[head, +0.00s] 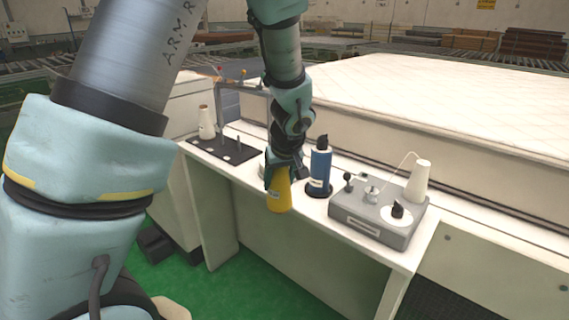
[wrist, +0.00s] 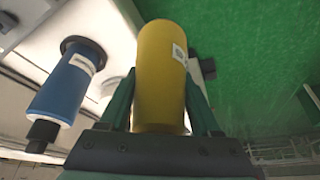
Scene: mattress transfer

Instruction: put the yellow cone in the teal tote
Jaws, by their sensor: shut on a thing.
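The yellow cone (head: 279,194) is held in my gripper (head: 278,166), at the front edge of the white bench. In the wrist view the cone (wrist: 161,75) stands between the two dark green fingers of my gripper (wrist: 160,105), with a small white label on its side. My gripper is shut on it. In the wrist view, green floor shows beside the cone on the right and the bench on the left. I see no teal tote in either view.
A blue bottle-shaped cone (head: 320,167) stands on the bench (head: 225,172) just right of my gripper. Further right is a grey box (head: 372,222) with a white cone (head: 418,181). Another white cone (head: 206,123) stands at the left on a dark plate. A large mattress (head: 420,95) lies behind.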

